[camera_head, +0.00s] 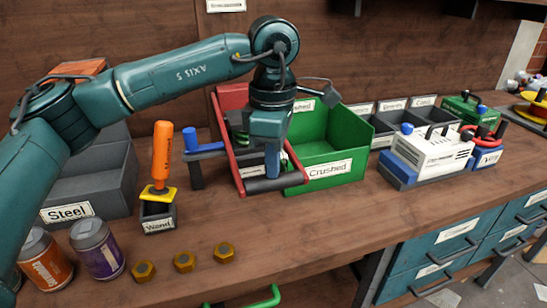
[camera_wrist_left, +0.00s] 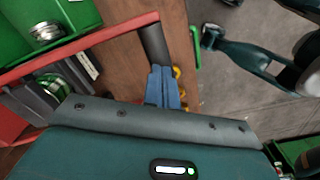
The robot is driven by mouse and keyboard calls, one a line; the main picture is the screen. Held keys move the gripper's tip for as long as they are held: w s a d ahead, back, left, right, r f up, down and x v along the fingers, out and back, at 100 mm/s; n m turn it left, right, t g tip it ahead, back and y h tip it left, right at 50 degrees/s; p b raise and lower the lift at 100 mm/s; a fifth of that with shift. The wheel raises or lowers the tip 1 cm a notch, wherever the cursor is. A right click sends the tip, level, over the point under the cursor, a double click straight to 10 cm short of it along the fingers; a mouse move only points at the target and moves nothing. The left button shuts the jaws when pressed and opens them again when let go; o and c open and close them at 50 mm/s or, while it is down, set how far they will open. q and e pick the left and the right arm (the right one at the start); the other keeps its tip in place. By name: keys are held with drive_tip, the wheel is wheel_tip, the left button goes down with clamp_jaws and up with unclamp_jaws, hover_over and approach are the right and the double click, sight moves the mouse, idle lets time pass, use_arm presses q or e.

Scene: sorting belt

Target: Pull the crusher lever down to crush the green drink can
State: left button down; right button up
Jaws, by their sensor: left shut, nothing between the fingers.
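The crusher lever (camera_head: 229,148) is a red frame with a black crossbar handle (camera_head: 277,184), low at the front just above the bench. My left gripper (camera_head: 272,165) is shut and empty, pointing down with its fingertips at the handle; I cannot tell if they touch. In the left wrist view the handle (camera_wrist_left: 154,45) runs up to the blue fingers (camera_wrist_left: 162,86). The green drink can (camera_wrist_left: 54,86) lies inside the crusher behind the lever, partly hidden; I cannot tell how crushed it is. My right gripper (camera_wrist_left: 209,36) shows small, over the floor.
The green "Crushed" bin (camera_head: 345,135) stands right beside the crusher and holds a can (camera_wrist_left: 45,32). A blue-handled black stand (camera_head: 195,165) and an orange-handled tool (camera_head: 162,155) stand left.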

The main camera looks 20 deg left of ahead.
use_arm(q)
drive_tip(key=shift+f+b, duration=0.4)
drive_tip(key=shift+f, duration=0.35)
drive_tip(key=shift+w+a+f, duration=0.1)
drive_tip(key=shift+f, duration=0.3)
drive_tip(key=shift+w+r, duration=0.1)
drive_tip(key=shift+r, duration=0.1)
wheel_tip(320, 180, up, 7)
drive_tip(key=p, duration=0.5)
drive_tip(key=shift+r, duration=0.15)
